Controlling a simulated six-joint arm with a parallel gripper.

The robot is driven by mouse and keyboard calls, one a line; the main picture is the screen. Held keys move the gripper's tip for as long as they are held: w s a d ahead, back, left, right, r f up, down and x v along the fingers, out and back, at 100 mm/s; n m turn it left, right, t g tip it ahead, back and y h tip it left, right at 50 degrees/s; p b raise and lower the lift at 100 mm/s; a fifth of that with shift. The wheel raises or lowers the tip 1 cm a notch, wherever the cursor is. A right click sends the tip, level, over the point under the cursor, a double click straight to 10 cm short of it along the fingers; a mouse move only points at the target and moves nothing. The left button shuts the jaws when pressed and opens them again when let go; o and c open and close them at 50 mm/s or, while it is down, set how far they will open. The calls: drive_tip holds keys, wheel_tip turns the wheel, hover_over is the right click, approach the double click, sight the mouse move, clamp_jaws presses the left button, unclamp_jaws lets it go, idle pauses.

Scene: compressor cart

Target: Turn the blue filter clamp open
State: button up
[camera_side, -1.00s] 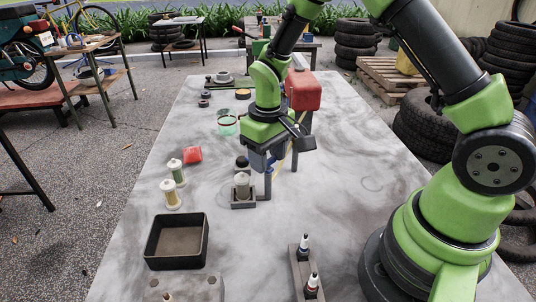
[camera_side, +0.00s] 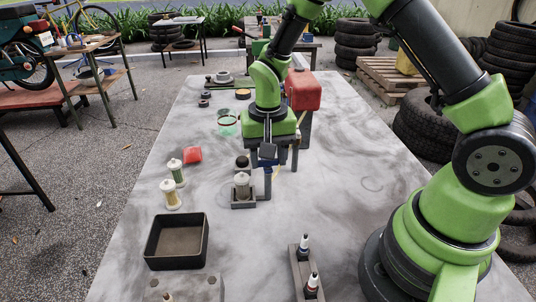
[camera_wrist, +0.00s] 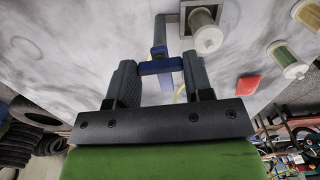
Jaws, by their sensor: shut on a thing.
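The blue filter clamp (camera_wrist: 160,67) lies between the two dark fingers of my gripper (camera_wrist: 159,70) in the wrist view, and the fingers are shut on it. In the side view the blue clamp (camera_side: 267,152) shows just below my gripper (camera_side: 271,148), at the top of a grey post (camera_side: 267,182). A pale filter cartridge (camera_side: 242,184) stands upright in a square grey holder (camera_side: 243,204) to the left of the post. In the wrist view this cartridge (camera_wrist: 205,34) is right of the post, apart from the fingers. Part of the clamp is hidden by my gripper.
A red tank (camera_side: 303,90) stands close behind my gripper. Two loose filters (camera_side: 171,194) (camera_side: 177,172) and a red cloth-like item (camera_side: 193,154) are on the left. A black tray (camera_side: 177,241) lies in front. The tabletop right of the post is clear.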

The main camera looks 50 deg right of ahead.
idle(0.4)
drive_tip(key=o, duration=0.9)
wheel_tip(320, 180, up, 10)
